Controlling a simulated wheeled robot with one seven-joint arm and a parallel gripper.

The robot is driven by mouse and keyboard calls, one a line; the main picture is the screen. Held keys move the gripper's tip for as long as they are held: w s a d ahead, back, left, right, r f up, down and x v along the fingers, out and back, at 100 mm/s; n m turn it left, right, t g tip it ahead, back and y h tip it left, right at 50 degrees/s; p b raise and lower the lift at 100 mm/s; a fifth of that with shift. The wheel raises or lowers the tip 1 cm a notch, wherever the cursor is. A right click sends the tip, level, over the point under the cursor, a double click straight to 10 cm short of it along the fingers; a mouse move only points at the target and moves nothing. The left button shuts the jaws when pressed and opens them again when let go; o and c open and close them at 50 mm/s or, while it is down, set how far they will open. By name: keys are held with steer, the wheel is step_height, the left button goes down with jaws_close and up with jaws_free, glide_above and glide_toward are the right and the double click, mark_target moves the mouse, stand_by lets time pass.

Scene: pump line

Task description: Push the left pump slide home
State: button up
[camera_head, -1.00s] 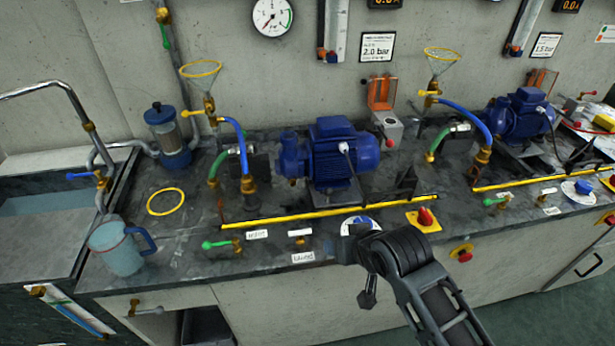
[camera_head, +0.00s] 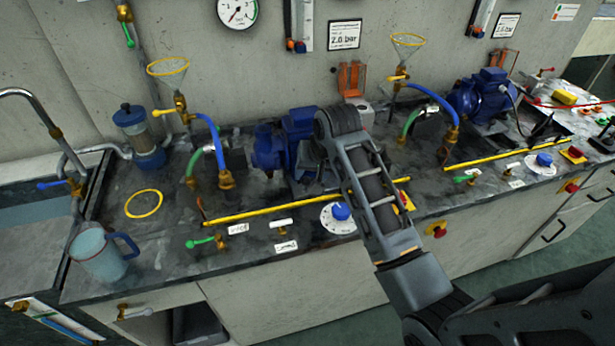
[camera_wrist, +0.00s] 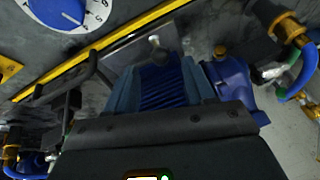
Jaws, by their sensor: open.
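The left pump (camera_head: 268,147) is blue, with a ribbed motor, and sits on the bench. My arm covers its right part in the head view. In the wrist view its ribbed motor (camera_wrist: 162,90) lies between the two fingers of my gripper (camera_wrist: 162,78), which are apart. Contact with the motor cannot be told. The grey slide plate (camera_wrist: 122,52) shows beside the motor. The pump's round end (camera_wrist: 232,78) is at the right, apart from the brass fitting (camera_wrist: 285,28) in that view. My gripper is hidden behind my arm in the head view.
A yellow strip (camera_head: 265,211) runs along the bench in front of the pump. A blue-knobbed dial (camera_head: 341,212) is nearer the front edge. Blue and green hoses (camera_head: 207,130) stand left of the pump. A black bracket (camera_wrist: 72,83) stands near the plate. A second pump (camera_head: 480,97) is farther right.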

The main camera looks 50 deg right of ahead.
mark_target(307, 179)
steer(key=shift+x, duration=2)
steer(key=shift+c, duration=0.3)
jaws_close()
